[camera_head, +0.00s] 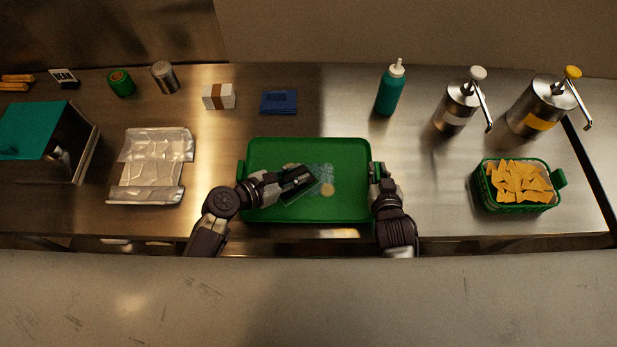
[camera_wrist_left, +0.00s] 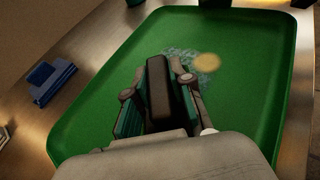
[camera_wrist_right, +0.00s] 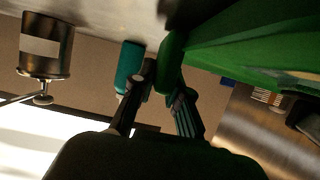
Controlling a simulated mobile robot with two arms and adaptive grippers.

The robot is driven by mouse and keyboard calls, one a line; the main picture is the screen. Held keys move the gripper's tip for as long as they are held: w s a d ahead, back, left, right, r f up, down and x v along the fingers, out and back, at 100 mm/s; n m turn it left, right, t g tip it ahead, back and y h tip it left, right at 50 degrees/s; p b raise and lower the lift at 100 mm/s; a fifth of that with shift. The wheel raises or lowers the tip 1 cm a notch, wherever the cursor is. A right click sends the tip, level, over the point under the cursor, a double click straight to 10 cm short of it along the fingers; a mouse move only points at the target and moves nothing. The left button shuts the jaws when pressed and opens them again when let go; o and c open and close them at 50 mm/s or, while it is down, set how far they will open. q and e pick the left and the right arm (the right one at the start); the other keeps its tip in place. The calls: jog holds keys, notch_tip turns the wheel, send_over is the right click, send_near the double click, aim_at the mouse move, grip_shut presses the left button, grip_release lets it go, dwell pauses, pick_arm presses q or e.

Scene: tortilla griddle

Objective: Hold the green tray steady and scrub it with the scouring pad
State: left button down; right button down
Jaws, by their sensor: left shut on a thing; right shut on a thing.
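The green tray (camera_head: 350,153) lies flat on the steel counter. My left gripper (camera_head: 285,184) is shut on the dark scouring pad (camera_head: 301,178), over the middle of the tray. In the left wrist view the pad (camera_wrist_left: 158,92) sits between the fingers; whether its underside touches the tray is hidden. A pale bluish smear and a round yellowish spot (camera_wrist_left: 207,62) show on the tray beside the pad. My right gripper (camera_head: 378,172) is shut on the tray's right handle, which also shows between the fingers in the right wrist view (camera_wrist_right: 170,68).
A teal bottle (camera_head: 388,92) and two pump dispensers (camera_head: 457,107) (camera_head: 538,106) stand behind right. A green basket of chips (camera_head: 517,186) is at the right.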

aim_at(309, 182)
pick_arm(q)
jog(key=shift+d, duration=0.1)
jog(key=shift+s+d+f, duration=0.1)
jog(key=shift+d, duration=1.1)
jog(key=shift+d+f, duration=0.1)
jog(key=shift+d, duration=1.2)
jog(key=shift+f, duration=0.1)
jog(key=shift+s+d, duration=0.2)
jog(key=shift+d, duration=0.8)
jog(key=shift+a, duration=0.1)
jog(key=a, duration=0.3)
jog(key=shift+w+a, duration=0.15)
jog(key=shift+a, duration=0.15)
jog(key=shift+a+r, duration=0.25)
jog(key=shift+a, duration=0.45)
